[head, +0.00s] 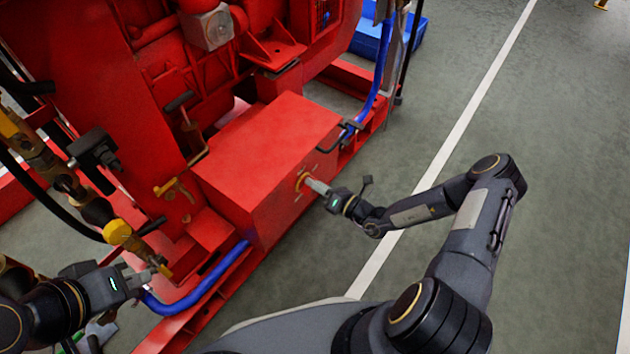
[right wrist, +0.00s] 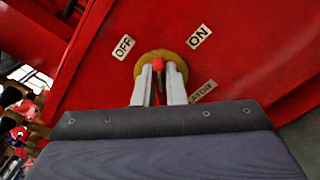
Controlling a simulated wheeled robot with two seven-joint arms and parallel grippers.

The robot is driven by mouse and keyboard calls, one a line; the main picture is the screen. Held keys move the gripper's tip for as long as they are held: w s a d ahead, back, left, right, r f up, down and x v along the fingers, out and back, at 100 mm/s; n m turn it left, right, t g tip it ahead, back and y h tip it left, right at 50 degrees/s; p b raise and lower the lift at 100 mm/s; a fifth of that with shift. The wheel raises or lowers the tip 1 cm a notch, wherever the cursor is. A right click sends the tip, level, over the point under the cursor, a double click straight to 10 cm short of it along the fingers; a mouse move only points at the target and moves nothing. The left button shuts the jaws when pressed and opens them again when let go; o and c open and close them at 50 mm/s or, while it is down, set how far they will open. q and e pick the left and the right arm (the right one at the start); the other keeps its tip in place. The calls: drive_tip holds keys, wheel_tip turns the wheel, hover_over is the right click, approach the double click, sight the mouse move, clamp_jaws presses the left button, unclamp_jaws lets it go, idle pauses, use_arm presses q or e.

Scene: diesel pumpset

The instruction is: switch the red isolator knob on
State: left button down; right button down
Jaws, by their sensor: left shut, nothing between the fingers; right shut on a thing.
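The red isolator knob (right wrist: 158,64) sits on a round yellow plate (right wrist: 176,58) on the face of a red box (head: 240,190). In the right wrist view an OFF label (right wrist: 123,47) is at the plate's upper left and an ON label (right wrist: 199,36) at its upper right. My right gripper (right wrist: 160,70) is shut on the knob, whose visible red end lies between the fingertips. In the head view the right gripper (head: 308,184) reaches the yellow plate and hides the knob. My left gripper (head: 158,268) is shut and empty at lower left, near a blue hose.
The blue hose (head: 200,290) runs along the red base at lower left. Brass valves with a yellow cap (head: 117,232) stand above my left gripper. The grey floor (head: 560,200) at right is clear.

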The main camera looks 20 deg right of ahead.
drive_tip(key=m, duration=0.6)
drive_tip(key=f+m, duration=0.1)
drive_tip(key=m, duration=0.1)
drive_tip(key=shift+w+d+m+p, duration=0.1)
drive_tip(key=shift+d+m+p, duration=0.1)
drive_tip(key=shift+m+p, duration=0.2)
drive_tip(key=shift+f, duration=0.1)
drive_tip(key=c, duration=1.5)
unclamp_jaws()
